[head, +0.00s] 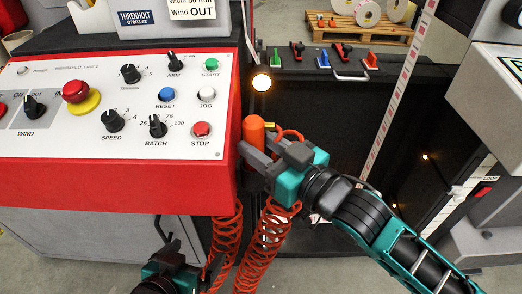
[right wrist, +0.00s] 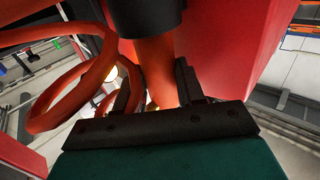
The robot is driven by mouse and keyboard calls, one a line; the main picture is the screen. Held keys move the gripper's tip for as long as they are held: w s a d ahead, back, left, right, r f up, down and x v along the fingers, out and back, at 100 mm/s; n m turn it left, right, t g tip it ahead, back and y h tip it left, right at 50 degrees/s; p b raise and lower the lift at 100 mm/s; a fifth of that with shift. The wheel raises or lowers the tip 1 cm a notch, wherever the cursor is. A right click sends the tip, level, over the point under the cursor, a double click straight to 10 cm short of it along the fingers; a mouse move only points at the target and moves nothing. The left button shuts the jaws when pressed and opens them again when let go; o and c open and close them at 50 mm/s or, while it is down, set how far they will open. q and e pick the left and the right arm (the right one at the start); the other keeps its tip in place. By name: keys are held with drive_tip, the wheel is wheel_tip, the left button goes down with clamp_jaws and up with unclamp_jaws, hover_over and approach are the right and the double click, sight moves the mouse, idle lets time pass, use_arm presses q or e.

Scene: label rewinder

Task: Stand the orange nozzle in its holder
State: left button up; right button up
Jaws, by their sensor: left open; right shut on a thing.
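The orange nozzle (head: 254,130) stands roughly upright at the right side of the red control panel, with its orange coiled hose beside it. My right gripper (head: 258,156) is shut on it. In the right wrist view the orange body (right wrist: 158,68) lies between the two dark fingers, below a black cylindrical part (right wrist: 147,16). I cannot tell whether that part belongs to the nozzle or to the holder, and I cannot make out the holder clearly. My left gripper (head: 168,238) is open and empty, low in front of the grey cabinet.
The red control panel (head: 120,190) with knobs and buttons fills the left. Orange coiled hoses (head: 262,240) hang below my right gripper. A dark cabinet (head: 320,110) with coloured-handled tools on top stands behind. A red-and-white strip (head: 400,95) runs slanting down on the right.

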idle(0.3)
drive_tip(key=o, duration=0.9)
drive_tip(key=shift+f, duration=0.1)
